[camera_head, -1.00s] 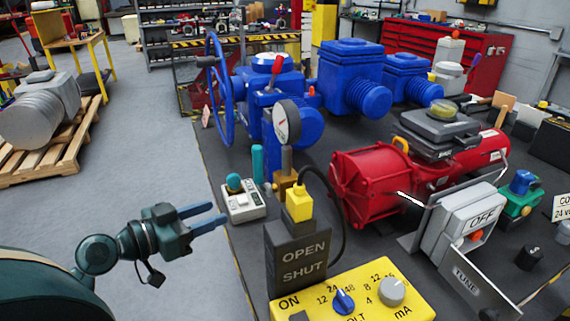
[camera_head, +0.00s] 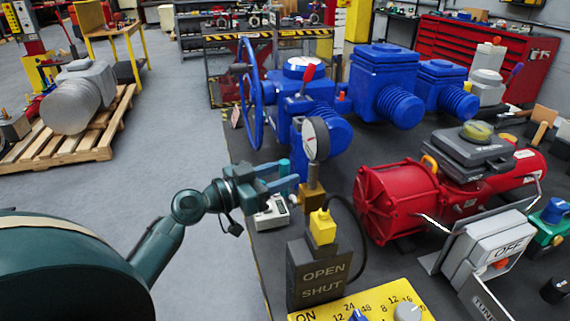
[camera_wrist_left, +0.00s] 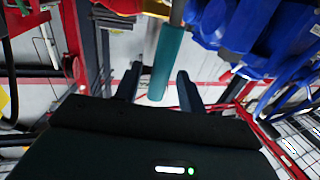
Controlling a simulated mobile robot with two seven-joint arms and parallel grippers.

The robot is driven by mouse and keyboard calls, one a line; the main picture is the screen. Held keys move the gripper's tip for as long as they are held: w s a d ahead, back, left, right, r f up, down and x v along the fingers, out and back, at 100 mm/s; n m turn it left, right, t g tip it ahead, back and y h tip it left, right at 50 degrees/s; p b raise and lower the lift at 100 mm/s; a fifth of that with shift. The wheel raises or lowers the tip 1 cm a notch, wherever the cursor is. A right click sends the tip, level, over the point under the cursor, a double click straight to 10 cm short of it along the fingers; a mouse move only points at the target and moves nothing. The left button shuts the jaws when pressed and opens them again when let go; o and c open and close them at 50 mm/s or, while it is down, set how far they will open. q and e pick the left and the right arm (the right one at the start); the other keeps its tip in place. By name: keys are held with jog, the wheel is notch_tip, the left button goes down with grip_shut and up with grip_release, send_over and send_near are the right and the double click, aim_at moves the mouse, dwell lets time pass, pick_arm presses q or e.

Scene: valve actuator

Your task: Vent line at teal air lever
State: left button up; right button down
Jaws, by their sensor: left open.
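In the head view the fingers partly cover the lever. My right gripper is not in view.
A small white control box (camera_head: 272,213) sits just below the gripper, partly hidden. A yellow plug on a dark OPEN/SHUT block (camera_head: 318,275) stands in front. Blue valve actuators (camera_head: 300,95) rise behind, and a red actuator (camera_head: 398,200) lies to the right.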

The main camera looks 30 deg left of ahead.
pick_arm(q)
jog(key=shift+w+d, duration=0.3)
jog(key=shift+w, duration=0.3)
jog(key=shift+c, duration=0.6)
grip_shut()
